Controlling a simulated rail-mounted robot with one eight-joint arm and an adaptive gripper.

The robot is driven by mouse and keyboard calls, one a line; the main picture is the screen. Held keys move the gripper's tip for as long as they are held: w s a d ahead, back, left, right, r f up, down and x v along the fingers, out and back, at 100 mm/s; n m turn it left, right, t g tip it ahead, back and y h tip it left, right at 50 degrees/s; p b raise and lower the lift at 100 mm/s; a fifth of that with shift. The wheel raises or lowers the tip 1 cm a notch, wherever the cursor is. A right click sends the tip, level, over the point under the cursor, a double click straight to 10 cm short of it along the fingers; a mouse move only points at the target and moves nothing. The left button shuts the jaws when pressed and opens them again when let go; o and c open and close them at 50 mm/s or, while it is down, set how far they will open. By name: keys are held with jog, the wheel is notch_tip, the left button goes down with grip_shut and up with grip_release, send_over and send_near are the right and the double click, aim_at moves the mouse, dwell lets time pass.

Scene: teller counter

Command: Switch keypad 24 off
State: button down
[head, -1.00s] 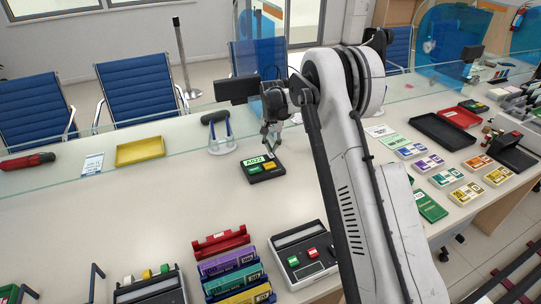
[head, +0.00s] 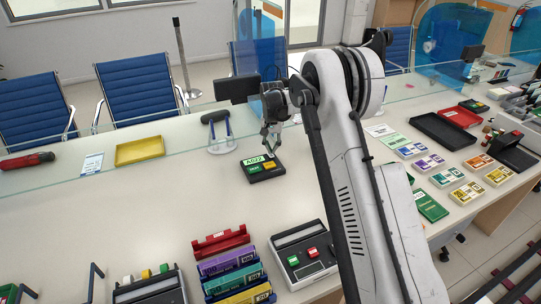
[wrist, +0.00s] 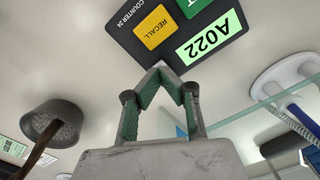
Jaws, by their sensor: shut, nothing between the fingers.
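Keypad 24 (head: 266,174) is a small black box on the counter, below my gripper in the head view. Its lit light-green display reads A022, above a green button (head: 254,170) and a yellow button (head: 269,165). In the wrist view the keypad (wrist: 190,53) fills the top, upside down, with "COUNTER 24" beside the yellow RECALL button (wrist: 155,27) and the green button cut off by the frame edge. My gripper (head: 270,146) points down at the keypad's display-side edge. In the wrist view its fingertips (wrist: 160,72) meet, shut and empty. I cannot tell whether they touch the keypad.
A yellow tray (head: 140,151) lies further left. Coloured stacked trays (head: 237,280) and a device with red and green buttons (head: 303,257) stand in front. Counter around the keypad's front is clear.

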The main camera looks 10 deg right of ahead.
aim_at(272, 156)
jog(key=shift+f+b, duration=0.7)
jog(key=shift+f, duration=0.35)
dwell(0.5)
jog(key=shift+r, duration=0.1)
jog(key=shift+r+p, duration=1)
jog(key=shift+r, duration=2.4)
